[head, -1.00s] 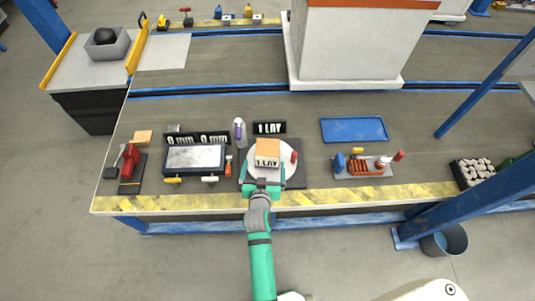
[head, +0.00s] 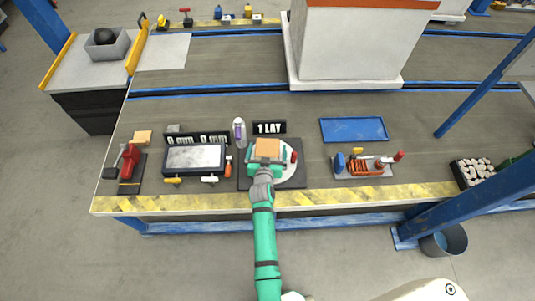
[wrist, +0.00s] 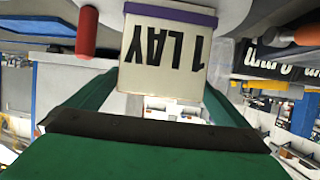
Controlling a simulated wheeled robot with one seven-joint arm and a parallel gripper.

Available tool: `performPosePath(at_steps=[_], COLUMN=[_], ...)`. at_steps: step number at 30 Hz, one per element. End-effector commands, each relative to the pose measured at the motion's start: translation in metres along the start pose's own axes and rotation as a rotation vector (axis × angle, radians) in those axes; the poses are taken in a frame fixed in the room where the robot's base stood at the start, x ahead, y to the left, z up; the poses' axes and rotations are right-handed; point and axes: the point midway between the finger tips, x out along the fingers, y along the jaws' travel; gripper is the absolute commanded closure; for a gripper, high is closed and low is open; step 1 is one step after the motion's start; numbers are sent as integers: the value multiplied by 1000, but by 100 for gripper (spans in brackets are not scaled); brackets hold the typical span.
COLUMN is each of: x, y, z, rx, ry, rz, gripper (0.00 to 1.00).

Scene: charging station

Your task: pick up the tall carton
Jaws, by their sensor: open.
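The carton (head: 267,147) has an orange-tan top and stands on a round white plate (head: 290,172) near the front edge of the table. In the wrist view its pale face (wrist: 165,50) shows "1 LAY" upside down, with a purple band along the top. My gripper (head: 266,161) is open at the carton's near side and hides its front face in the head view. In the wrist view my green fingers reach out on both sides of the carton. Contact with it cannot be told.
A red cylinder (head: 294,157) stands close to the carton's right; it also shows in the wrist view (wrist: 86,30). A purple-and-white bottle (head: 239,131) and a black "1 LAY" sign (head: 270,128) are behind. A screen device (head: 194,158) is left; a blue tray (head: 354,130) is right.

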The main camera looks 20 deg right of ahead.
Motion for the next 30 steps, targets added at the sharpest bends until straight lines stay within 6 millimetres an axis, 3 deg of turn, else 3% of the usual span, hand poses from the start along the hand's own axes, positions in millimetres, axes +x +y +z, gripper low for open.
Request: performPosePath(at_steps=[10,15,18,30], x=[8,7,7,4], y=[0,0,0,0], z=[0,0,-1,-10], rx=[-1,-1,-1,-1], ry=[0,0,3,4], rz=[0,0,0,0], gripper=[0,41,60,60])
